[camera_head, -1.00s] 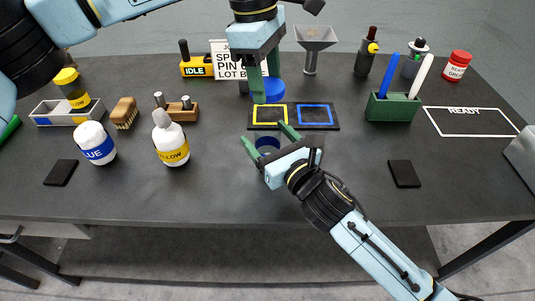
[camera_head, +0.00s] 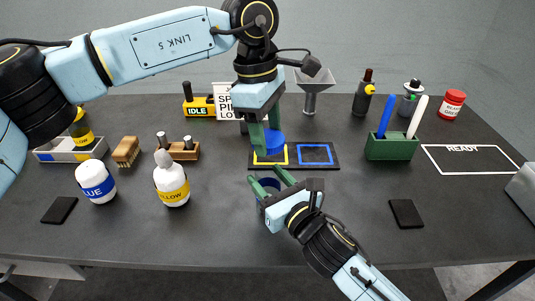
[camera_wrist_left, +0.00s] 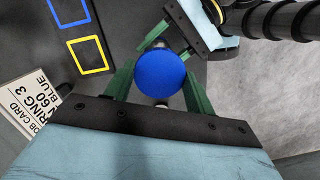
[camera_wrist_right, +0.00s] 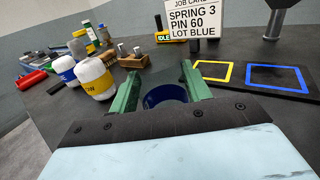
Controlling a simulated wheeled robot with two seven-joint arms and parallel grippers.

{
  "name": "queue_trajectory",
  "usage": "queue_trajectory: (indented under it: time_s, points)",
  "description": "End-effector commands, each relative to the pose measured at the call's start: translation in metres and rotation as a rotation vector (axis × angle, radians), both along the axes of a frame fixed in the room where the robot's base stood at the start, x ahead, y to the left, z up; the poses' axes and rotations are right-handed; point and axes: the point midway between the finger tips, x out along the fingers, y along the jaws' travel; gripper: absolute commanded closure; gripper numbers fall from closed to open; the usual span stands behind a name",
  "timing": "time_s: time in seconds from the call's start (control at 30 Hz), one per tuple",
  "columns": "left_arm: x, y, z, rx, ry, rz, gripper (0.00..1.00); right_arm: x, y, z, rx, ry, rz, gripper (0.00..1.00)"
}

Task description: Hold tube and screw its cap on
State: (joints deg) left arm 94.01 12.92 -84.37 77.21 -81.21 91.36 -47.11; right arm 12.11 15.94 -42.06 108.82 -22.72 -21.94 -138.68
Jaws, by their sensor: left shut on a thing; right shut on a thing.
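My left gripper (camera_head: 265,150) points down and is shut on a bright blue round cap (camera_head: 274,140), whose top faces the left wrist camera (camera_wrist_left: 160,70). My right gripper (camera_head: 268,187) comes from the front and is shut on a dark blue tube (camera_wrist_right: 163,96), with its open mouth upward between the green fingers. In the head view the cap appears above the tube, with a gap between them. The tube's lower part is hidden by my right gripper.
A dark board with a yellow square (camera_head: 270,155) and a blue square (camera_head: 316,154) lies just behind. Left stand a yellow-banded bottle (camera_head: 171,180) and a blue-banded bottle (camera_head: 95,181). A green pen holder (camera_head: 391,147) stands right. A job card (camera_head: 222,98) and funnel (camera_head: 313,85) stand behind.

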Motion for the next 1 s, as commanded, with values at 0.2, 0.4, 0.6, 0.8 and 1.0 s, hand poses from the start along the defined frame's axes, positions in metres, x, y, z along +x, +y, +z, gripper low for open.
queue_trajectory:
  time_s: [0.2,0.4,0.6,0.8,1.0]
  points:
    - [-0.001,0.000,-0.030,-0.001,0.003,0.001,0.67,0.000,0.000,0.000,0.000,0.000,0.000,0.93]
    - [0.000,0.000,-0.030,-0.002,0.001,0.000,0.67,0.000,0.000,0.000,0.000,0.000,0.000,0.93]
    - [0.000,0.000,-0.030,-0.002,0.001,0.000,0.67,0.000,0.000,0.000,0.000,0.000,0.000,0.93]
    - [0.000,0.000,-0.033,-0.001,0.002,0.001,0.67,0.000,0.000,0.000,0.000,0.000,0.000,0.93]
    - [0.000,0.000,-0.045,-0.001,0.002,0.001,0.67,0.000,0.000,0.000,0.000,0.000,0.000,0.93]
